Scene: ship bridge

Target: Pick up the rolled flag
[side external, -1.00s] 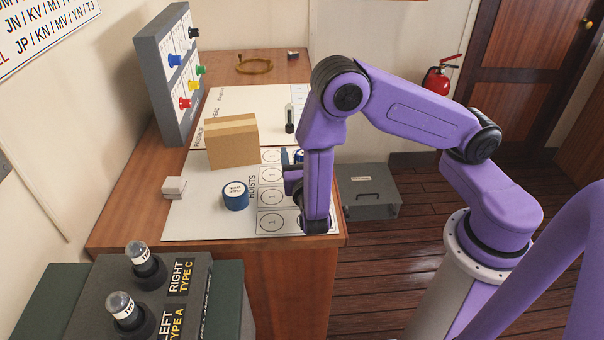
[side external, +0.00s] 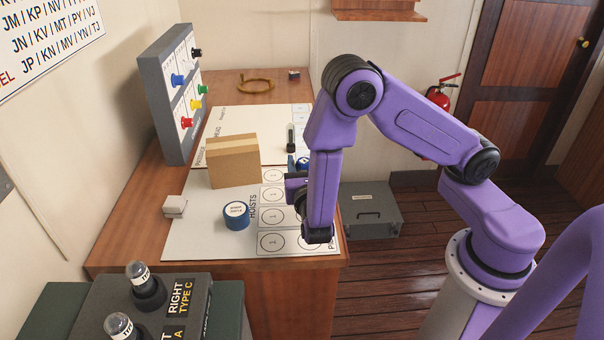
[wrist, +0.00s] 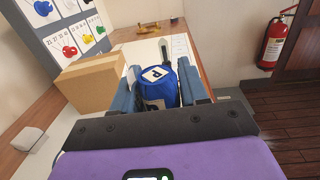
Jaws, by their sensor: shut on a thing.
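The rolled flag (wrist: 158,80) is a blue roll with a white lettered patch. In the wrist view it sits between the two grey-blue fingers of my gripper (wrist: 159,70), which is shut on it. In the side external view only a small blue part of the flag (side external: 303,163) shows beside my wrist; my arm hides most of the gripper and of the flag. Whether the flag's underside touches the board cannot be told.
A cardboard box (side external: 232,162) stands to the left on the white board (side external: 195,230). A blue roll (side external: 236,215) and a small white block (side external: 175,206) lie nearer. A dark upright cylinder (side external: 290,138) stands behind the flag. A panel with coloured knobs (side external: 165,95) lines the wall.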

